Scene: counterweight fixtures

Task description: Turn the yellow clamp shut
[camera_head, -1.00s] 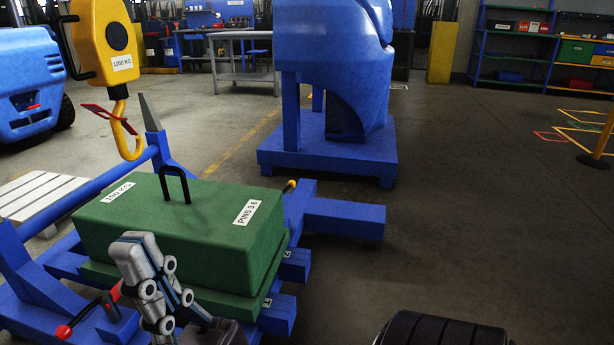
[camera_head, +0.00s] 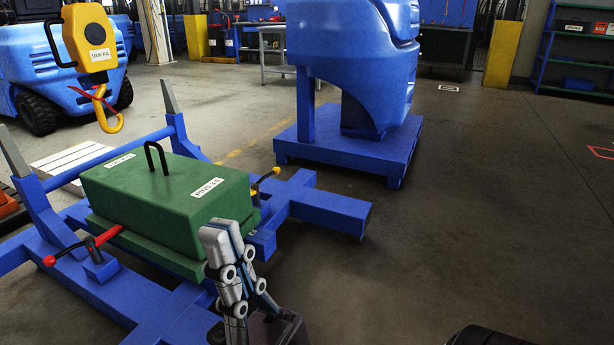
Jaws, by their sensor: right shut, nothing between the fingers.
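The yellow clamp (camera_head: 266,180) sits on the blue frame at the right end of the green weight (camera_head: 160,205). The weight partly hides the clamp's base. My right gripper (camera_head: 222,232) is shut and empty, in front of the weight's near right corner. In the picture it is below and left of the yellow clamp, apart from it. I cannot tell whether it touches the weight or frame. My left gripper is not in view.
A red-handled clamp (camera_head: 84,247) stands on the frame's left side. The blue frame (camera_head: 335,212) has beams reaching right. A yellow hook (camera_head: 106,110) hangs at upper left. A blue machine body (camera_head: 350,60) stands on a pallet behind. The floor at right is clear.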

